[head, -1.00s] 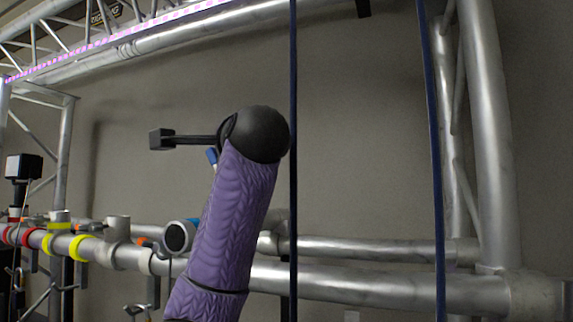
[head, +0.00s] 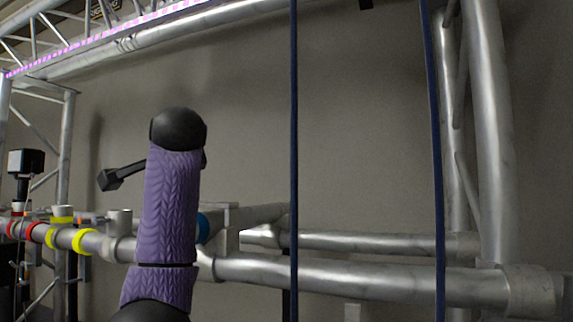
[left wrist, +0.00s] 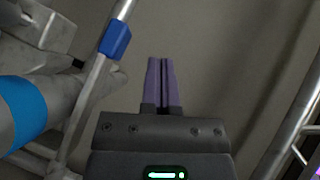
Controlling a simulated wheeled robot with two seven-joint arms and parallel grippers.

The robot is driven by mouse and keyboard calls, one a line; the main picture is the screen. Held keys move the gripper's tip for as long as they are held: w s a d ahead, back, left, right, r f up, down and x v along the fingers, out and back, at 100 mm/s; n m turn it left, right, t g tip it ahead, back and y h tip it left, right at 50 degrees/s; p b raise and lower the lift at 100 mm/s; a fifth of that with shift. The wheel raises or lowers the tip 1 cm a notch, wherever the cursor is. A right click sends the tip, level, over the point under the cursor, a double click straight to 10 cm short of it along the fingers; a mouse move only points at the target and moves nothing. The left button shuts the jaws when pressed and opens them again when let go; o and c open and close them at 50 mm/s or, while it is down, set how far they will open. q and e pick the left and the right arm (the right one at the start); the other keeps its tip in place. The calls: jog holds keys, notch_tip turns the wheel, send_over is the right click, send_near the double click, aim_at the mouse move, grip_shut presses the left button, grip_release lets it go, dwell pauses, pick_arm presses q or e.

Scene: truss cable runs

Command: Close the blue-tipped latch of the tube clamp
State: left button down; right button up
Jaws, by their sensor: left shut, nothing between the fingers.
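In the left wrist view, the blue tip (left wrist: 115,40) sits on a thin metal lever that slants up to the right. Grey clamp parts (left wrist: 45,30) and a tube with a blue band (left wrist: 20,108) are at the left. My left gripper (left wrist: 163,62) is shut and empty, its purple fingers to the right of the blue tip with a visible gap. In the head view, my purple left arm hides the gripper and the latch; part of the blue band (head: 203,228) shows at the arm's right edge. My right gripper is not in view.
A horizontal metal tube (head: 350,282) runs across the lower head view, with yellow-banded parts (head: 84,241) at the left. Two dark blue vertical straps (head: 294,150) hang in front. A truss upright (head: 495,150) stands at the right. The wall area between is open.

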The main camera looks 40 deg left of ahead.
pick_arm(q)
jog(key=shift+a+f, duration=0.25)
jog(key=shift+f, duration=0.1)
jog(key=shift+s+a+f, duration=0.15)
jog(key=shift+a+f, duration=0.25)
jog(key=shift+f, duration=0.2)
